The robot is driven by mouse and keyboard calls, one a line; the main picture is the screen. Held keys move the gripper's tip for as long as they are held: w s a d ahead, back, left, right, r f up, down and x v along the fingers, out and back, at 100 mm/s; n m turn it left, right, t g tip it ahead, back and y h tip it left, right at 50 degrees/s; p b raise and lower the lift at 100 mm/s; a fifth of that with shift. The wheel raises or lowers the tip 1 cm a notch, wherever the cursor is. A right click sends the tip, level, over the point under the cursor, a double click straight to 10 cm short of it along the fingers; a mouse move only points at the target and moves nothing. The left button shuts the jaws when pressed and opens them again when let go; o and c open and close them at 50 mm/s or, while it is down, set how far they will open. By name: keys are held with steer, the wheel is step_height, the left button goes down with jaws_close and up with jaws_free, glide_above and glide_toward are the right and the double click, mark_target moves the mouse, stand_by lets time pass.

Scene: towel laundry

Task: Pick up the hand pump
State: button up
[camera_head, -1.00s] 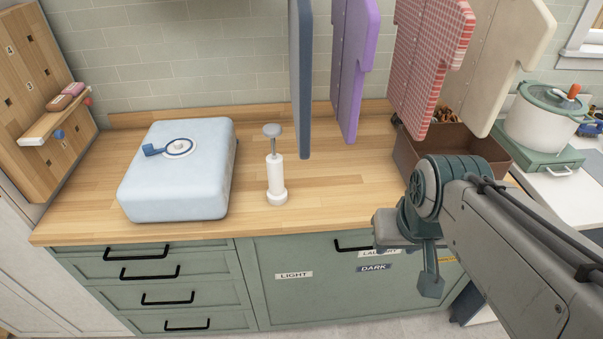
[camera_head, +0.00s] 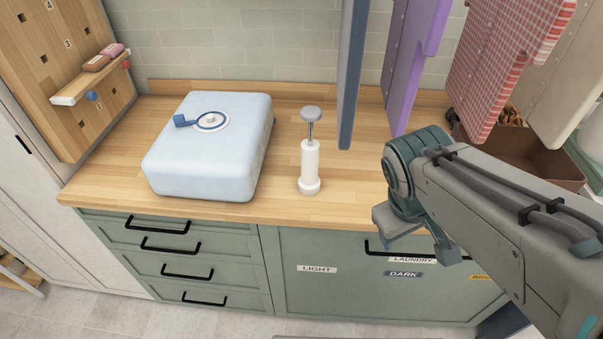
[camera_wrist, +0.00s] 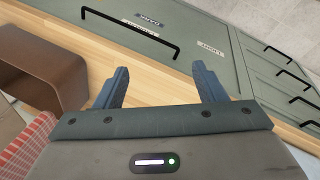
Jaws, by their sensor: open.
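The hand pump (camera_head: 309,165) stands upright on the wooden counter, with a white body, a wide white base and a grey knob on a thin rod. It is right of a pale blue box-like bag (camera_head: 207,165) with a round valve on top. My gripper (camera_head: 428,240) is in front of the counter's edge, to the right of the pump and apart from it. In the wrist view my gripper (camera_wrist: 166,86) is open and empty, its two dark fingers spread above the counter edge. The pump does not show in the wrist view.
The wooden counter (camera_head: 120,180) is bare around the pump. Blue, purple (camera_head: 412,65) and red checked (camera_head: 510,60) hanging panels are at the back right, near a brown bin (camera_head: 545,165). Green drawers (camera_head: 190,260) with black handles are below. A pegboard (camera_head: 60,60) stands at left.

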steer(key=w+f+n+t+h+b, duration=0.1)
steer(key=w+f+n+h+b, duration=0.35)
steer(key=f+n+b, duration=0.35)
steer(key=n+t+y+b, duration=0.3)
steer(key=n+t+b, duration=0.6)
steer(key=n+t, duration=0.85)
glide_toward(306, 171)
step_height(306, 171, up, 3)
steer(key=n+g, duration=0.3)
steer(key=g, duration=0.1)
steer(key=shift+t, duration=0.25)
steer(key=x, duration=0.8)
steer(key=shift+w+a+f+p, duration=0.1)
steer(key=shift+a+p, duration=0.05)
steer(key=shift+p, duration=0.15)
steer(key=shift+x, duration=2.8)
jaws_close()
